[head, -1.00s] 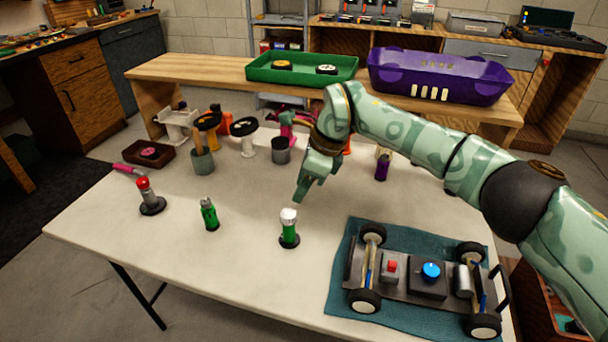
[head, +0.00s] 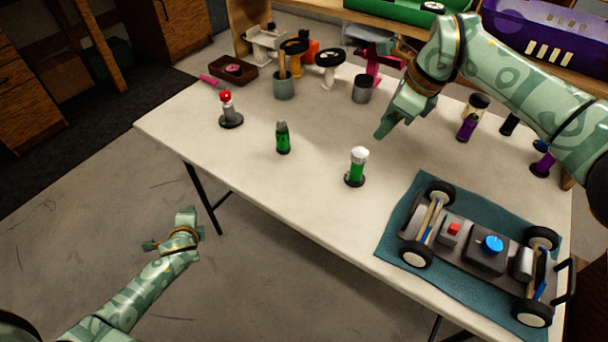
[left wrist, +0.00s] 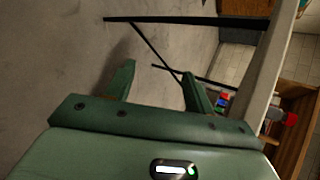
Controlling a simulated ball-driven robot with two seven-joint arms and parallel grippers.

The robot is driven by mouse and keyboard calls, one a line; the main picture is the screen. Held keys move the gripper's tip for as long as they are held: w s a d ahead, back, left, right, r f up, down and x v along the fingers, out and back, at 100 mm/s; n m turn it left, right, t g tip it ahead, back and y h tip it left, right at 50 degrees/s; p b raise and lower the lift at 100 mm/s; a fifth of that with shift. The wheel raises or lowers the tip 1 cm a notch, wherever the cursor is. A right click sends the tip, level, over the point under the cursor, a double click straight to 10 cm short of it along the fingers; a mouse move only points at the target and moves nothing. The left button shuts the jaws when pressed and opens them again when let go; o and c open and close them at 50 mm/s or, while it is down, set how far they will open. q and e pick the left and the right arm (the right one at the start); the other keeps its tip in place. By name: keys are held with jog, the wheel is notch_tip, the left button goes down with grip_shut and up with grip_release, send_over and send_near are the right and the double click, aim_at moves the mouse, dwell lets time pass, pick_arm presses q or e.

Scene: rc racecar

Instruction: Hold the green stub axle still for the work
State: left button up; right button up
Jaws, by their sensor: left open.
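Two green upright pieces stand on the white table (head: 225,148). One green piece (head: 356,170) has a white-silver cap and a dark round base. The other green piece (head: 283,138) has a grey top and stands further left. I cannot tell for certain which is the stub axle. My left gripper (head: 168,230) is open and empty, below and outside the table's front left edge. Its two spread fingers also show in the left wrist view (left wrist: 160,88). My right gripper (head: 384,130) hangs above the table just behind the capped green piece, apart from it; its jaw state is unclear.
An RC car chassis (head: 470,248) sits on a teal mat (head: 398,240) at the right. The table's front left is clear.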

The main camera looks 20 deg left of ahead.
pick_arm(q)
jog(key=w+d+r+m+t+y, duration=0.15)
jog(key=w+r, duration=0.25)
jog(key=r, duration=0.5)
jog(key=w+r+m+t, duration=0.25)
jog(key=w+r, duration=0.25)
jog(key=r, duration=0.4)
jog(key=w+r+m+t+y, duration=0.15)
jog(key=w+r, duration=0.25)
jog(key=r, duration=0.5)
jog(key=w+d+r+m+t+h, duration=0.2)
jog(key=d+r+m+h, duration=0.15)
jog(key=d, duration=0.25)
jog(key=m+g+h, duration=0.2)
jog(key=m+h, duration=0.9)
jog(key=m, duration=0.3)
send_near(362, 163)
jog(key=w+a+r, duration=0.4)
jog(key=w+a, duration=0.1)
jog(key=a, duration=0.5)
jog(key=s+d+f+m+g+h, duration=0.2)
jog(key=s+d+f+m+g, duration=0.1)
jog(key=s+d+f+m, duration=0.15)
jog(key=shift+m, duration=0.45)
jog(key=x, duration=1)
jog(key=d+x, duration=0.1)
jog(key=x, duration=0.4)
jog(key=shift+w+d+r, duration=0.1)
jog(key=shift+d+r, duration=0.05)
jog(key=shift+r, duration=0.15)
